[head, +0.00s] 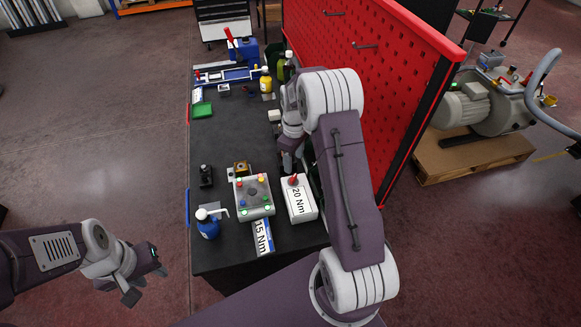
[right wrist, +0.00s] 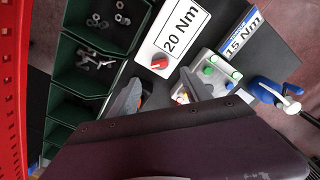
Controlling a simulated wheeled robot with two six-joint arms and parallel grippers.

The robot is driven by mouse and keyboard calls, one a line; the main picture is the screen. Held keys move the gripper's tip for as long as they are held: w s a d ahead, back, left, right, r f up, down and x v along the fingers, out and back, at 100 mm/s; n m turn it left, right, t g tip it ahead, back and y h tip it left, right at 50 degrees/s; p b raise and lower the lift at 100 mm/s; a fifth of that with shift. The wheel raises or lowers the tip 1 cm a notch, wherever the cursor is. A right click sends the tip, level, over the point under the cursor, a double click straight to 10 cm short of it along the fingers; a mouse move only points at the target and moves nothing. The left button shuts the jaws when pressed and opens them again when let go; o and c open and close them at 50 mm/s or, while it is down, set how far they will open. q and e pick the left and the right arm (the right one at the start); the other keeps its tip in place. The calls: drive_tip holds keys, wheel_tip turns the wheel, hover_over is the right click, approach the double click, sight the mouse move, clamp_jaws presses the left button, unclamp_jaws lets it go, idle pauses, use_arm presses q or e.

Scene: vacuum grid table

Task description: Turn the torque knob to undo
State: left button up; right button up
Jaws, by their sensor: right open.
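The torque knob (head: 293,181) is red and sits on a white box labelled 20 Nm (head: 301,204) near the table's front right. In the right wrist view the knob (right wrist: 159,62) and the box's label (right wrist: 186,27) show above the fingers. My right gripper (head: 288,160) is just behind the box, above the table. In the right wrist view its fingers (right wrist: 158,92) are apart with nothing held, and the knob lies just beyond them, not between them. My left gripper (head: 146,284) hangs left of the table, its fingers apart and empty.
A control box with coloured buttons (head: 253,196) stands left of the knob box. Green bins (right wrist: 82,65) and a red pegboard (head: 365,60) border the right side. The table's middle (head: 235,135) is clear.

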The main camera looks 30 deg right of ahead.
sight(293, 177)
drive_tip(key=f, duration=0.2)
drive_tip(key=f+p, duration=0.1)
drive_tip(key=f, duration=0.2)
drive_tip(key=f+p, duration=0.1)
drive_tip(key=f, duration=0.2)
drive_tip(key=shift+w+d, duration=0.1)
drive_tip(key=shift+w, duration=0.2)
drive_tip(key=shift+s+f+p, duration=0.3)
drive_tip(key=shift+f, duration=0.3)
drive_tip(key=shift+w+f, duration=0.1)
drive_tip(key=shift+w, duration=0.05)
drive_tip(key=shift+c, duration=0.3)
clamp_jaws()
use_arm(q)
drive_tip(key=shift+w+r, duration=0.2)
drive_tip(key=shift+r, duration=1)
drive_tip(key=shift+f, duration=0.1)
